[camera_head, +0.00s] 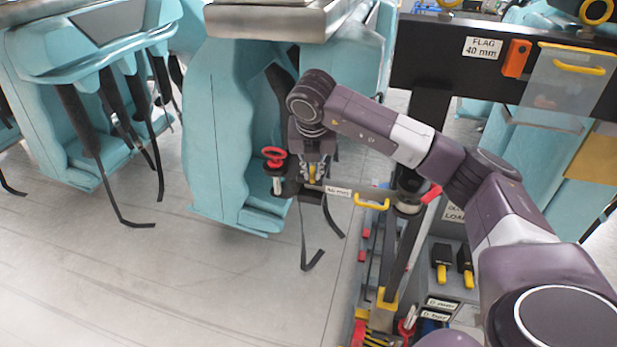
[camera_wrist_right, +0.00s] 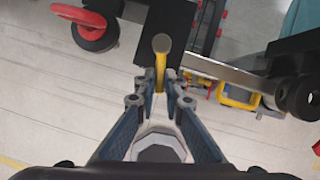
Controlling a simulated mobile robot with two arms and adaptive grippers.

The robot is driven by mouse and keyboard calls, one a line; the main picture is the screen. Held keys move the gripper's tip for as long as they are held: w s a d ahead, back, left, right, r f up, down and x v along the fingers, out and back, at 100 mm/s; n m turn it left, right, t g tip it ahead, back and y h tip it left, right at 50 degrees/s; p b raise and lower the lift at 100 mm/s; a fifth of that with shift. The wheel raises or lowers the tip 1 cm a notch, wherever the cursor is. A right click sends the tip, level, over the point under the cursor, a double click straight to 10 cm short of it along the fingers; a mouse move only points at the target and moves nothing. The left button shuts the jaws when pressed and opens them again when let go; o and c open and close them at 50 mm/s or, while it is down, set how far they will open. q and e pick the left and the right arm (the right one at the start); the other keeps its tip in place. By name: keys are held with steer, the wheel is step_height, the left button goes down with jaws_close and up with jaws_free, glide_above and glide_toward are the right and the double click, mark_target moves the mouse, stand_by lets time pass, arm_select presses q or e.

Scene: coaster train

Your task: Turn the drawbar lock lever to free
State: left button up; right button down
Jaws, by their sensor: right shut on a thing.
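A yellow lever (camera_wrist_right: 161,45) with a rounded end stands against a black block (camera_wrist_right: 165,18) in the right wrist view. It looks like the drawbar lock lever, but no label on it is readable. My right gripper (camera_wrist_right: 160,84) is shut on this lever, with one fingertip on each side of its shank. In the head view my right gripper (camera_head: 312,172) points down in front of the teal seat, and a bit of yellow shows between its fingers. The wrist hides most of the lever there. My left gripper is not in view.
A grey bar with a label (camera_head: 338,191) and a yellow handle (camera_head: 372,204) lie to the right. The teal seat (camera_head: 222,140) is behind. Open floor (camera_head: 120,280) lies front left.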

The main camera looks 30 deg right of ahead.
steer(key=d+n+y+b, duration=0.1)
steer(key=n, duration=0.1)
steer(key=d+n+y+b, duration=0.1)
steer(key=n, duration=0.2)
steer(key=s+d+n+t+y+b, duration=0.1)
steer(key=n+b, duration=0.1)
steer(key=n, duration=0.1)
steer(key=shift+d+r, duration=0.1)
steer(key=shift+d, duration=0.3)
steer(key=shift+w+d+n+y, duration=0.1)
steer(key=shift+d+n+y, duration=0.25)
steer(key=shift+n, duration=0.45)
steer(key=shift+w+d+n+y, duration=0.1)
steer(key=shift+d+n+y, duration=0.2)
steer(key=shift+n, duration=0.5)
steer(key=c, duration=2)
jaws_free()
steer(key=shift+r, duration=0.15)
steer(key=v, duration=1.1)
steer(key=shift+d+r, duration=0.1)
steer(key=shift+r, duration=0.25)
